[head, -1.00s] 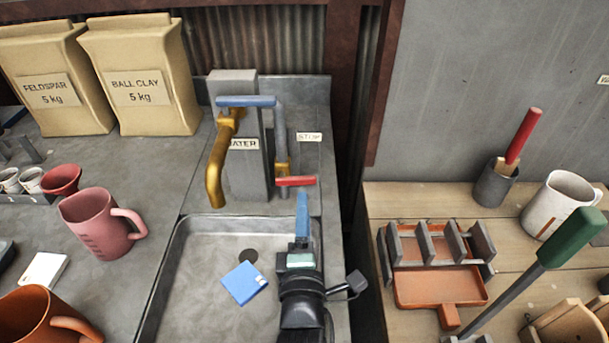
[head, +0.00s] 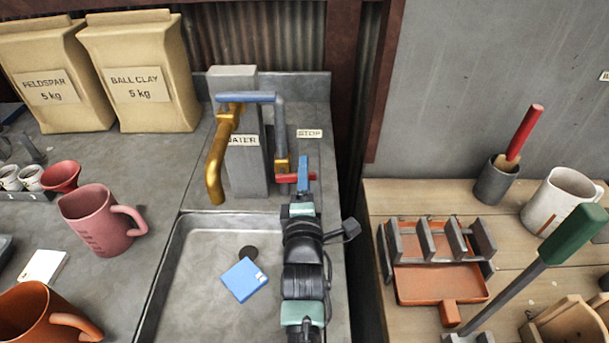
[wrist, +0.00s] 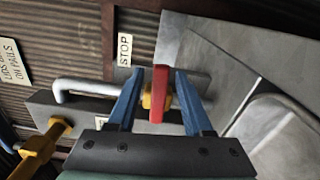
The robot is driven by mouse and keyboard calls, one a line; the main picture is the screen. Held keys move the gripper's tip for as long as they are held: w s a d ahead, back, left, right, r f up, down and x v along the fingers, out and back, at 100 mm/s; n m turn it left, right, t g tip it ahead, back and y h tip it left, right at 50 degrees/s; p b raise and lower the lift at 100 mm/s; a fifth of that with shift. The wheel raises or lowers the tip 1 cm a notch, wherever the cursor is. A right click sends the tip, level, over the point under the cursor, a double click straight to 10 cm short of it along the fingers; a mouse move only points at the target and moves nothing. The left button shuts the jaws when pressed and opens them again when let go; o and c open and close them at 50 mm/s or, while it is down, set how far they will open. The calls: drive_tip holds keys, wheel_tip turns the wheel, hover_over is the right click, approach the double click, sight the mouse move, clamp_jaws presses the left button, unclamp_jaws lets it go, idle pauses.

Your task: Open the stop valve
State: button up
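The stop valve's red lever (head: 286,178) sits on a brass valve body (head: 282,163), low on the grey-blue pipe at the right of the faucet. The STOP label (head: 309,134) is just beyond it. My gripper (head: 303,162) reaches over the sink's right side to the lever, its fingers overlapping the lever's right part in the head view. In the wrist view the red lever (wrist: 158,95) lies between the two blue fingers of my gripper (wrist: 158,74). The fingers are apart, with a visible gap on the lever's left and a narrower one on its right.
The brass spout (head: 216,165) and the grey WATER post (head: 243,180) stand left of the valve. Mugs and clay bags stand at the left; a wooden bench (head: 385,200) is at the right.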

clamp_jaws()
idle(1.2)
